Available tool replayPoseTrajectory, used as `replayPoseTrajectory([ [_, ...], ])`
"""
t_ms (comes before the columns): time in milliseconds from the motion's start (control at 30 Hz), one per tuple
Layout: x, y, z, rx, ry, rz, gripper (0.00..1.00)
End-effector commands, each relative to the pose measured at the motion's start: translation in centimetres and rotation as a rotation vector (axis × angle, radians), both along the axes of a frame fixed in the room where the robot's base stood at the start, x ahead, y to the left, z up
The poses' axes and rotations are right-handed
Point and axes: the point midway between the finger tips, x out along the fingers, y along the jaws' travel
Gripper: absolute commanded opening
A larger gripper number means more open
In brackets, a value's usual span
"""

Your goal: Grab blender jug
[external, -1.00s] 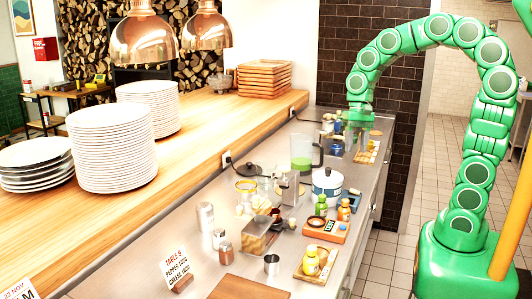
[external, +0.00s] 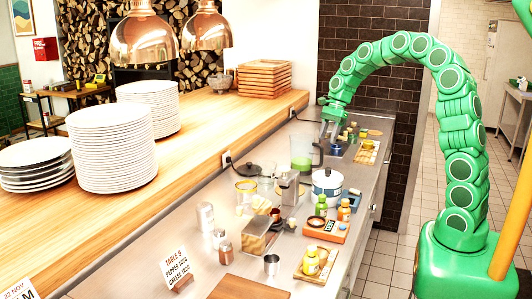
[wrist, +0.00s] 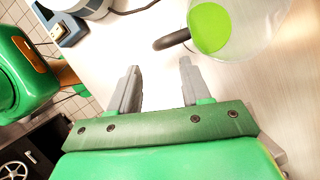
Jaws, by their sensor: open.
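The blender jug (external: 301,153) is a clear jug with green contents and a dark handle, standing on the steel counter. In the wrist view the jug (wrist: 213,28) is at the top right, with its dark handle (wrist: 172,40) pointing left towards the space ahead of my fingers. My gripper (wrist: 158,88) is open, with nothing between its two grey fingers. The handle lies beyond the fingertips and apart from them. In the external view my gripper (external: 326,138) hangs just behind and to the right of the jug, pointing down.
A white pot (external: 327,184) stands in front of the jug.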

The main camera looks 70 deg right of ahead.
Motion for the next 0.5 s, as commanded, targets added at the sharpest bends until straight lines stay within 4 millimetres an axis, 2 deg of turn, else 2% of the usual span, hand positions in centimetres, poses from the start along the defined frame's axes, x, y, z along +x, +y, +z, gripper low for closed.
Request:
replayPoseTrajectory([
  [500, 0.5, 1.5, -3.7, 0.003, 0.004, 0.001, 0.47],
])
